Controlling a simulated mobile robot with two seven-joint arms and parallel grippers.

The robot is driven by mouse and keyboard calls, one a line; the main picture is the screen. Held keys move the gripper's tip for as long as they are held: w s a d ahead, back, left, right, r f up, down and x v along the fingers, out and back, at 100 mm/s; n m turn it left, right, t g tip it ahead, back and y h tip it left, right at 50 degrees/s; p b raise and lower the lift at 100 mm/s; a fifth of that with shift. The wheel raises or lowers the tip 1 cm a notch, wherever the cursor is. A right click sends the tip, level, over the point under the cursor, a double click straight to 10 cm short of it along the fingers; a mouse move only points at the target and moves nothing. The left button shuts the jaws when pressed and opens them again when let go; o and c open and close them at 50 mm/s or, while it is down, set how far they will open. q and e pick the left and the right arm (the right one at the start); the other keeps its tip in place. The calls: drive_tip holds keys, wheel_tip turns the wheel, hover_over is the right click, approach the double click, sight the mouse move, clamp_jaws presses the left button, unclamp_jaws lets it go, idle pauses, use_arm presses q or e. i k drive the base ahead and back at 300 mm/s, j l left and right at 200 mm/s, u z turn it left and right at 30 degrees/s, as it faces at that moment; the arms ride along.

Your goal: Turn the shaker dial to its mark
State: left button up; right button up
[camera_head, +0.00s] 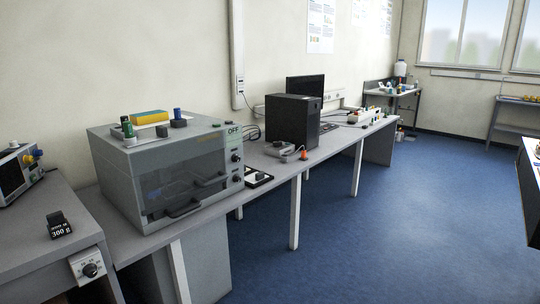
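A white dial plate with a black round knob (90,269) is fixed to the front of the grey bench at the lower left. Its scale and mark are too small to read. A small black display (60,226) on the bench above it reads "300 g". A large grey box-shaped machine (150,180) with a dark see-through front door stands to its right. Its side panel reads "OFF" and carries black knobs (237,157). I cannot tell which of these knobs is the shaker dial. Neither of my grippers is in view.
An instrument with a screen (14,172) is cut off at the left edge. Bottles and a yellow rack (149,117) sit on the machine. A black computer tower (293,121) stands farther along the bench. The blue floor (340,220) is open in front. A dark-sided table (531,190) shows at right.

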sight(89, 270)
drive_tip(key=u, duration=1.95)
